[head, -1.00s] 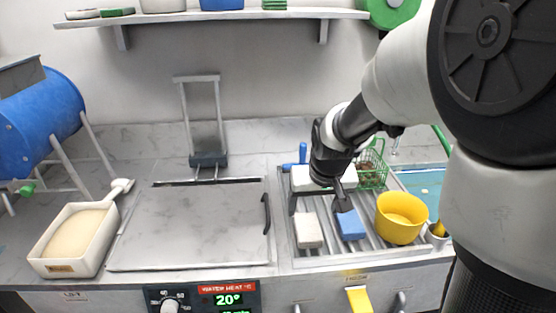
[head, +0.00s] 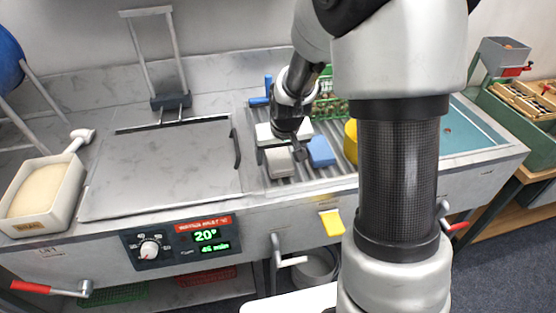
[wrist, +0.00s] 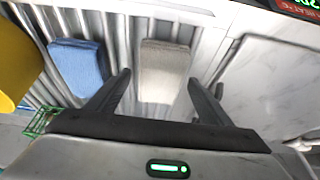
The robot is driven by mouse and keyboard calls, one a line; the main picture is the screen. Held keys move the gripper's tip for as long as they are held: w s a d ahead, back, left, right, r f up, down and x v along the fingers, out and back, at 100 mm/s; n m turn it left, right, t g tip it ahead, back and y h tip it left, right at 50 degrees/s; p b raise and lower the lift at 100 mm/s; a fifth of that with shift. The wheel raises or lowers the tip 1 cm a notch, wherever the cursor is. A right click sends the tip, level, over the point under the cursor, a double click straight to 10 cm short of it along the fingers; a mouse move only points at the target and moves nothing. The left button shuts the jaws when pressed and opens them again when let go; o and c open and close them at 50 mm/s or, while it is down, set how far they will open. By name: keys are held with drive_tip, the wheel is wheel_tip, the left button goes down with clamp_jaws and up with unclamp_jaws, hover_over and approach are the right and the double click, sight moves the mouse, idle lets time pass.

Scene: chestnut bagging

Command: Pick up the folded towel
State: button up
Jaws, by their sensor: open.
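A beige folded towel (head: 279,163) lies on the ribbed drain rack, with a blue folded cloth (head: 321,151) to its right and apart from it. My gripper (head: 299,152) is above the rack, close to both cloths. In the wrist view my gripper (wrist: 160,78) is open and empty. The beige towel (wrist: 166,70) shows between and beyond its two fingers. The blue cloth (wrist: 80,67) lies outside the fingers, to the left. The exact height of the fingers above the towel cannot be told.
A yellow bowl (head: 350,141) stands right of the blue cloth, partly hidden by my arm. A green wire basket (head: 328,104) and a white raised block (head: 264,132) are behind. A metal lid (head: 160,170) covers the left side. A white tub (head: 44,194) is far left.

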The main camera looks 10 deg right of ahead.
drive_tip(key=shift+r, duration=0.1)
drive_tip(key=c, duration=1.2)
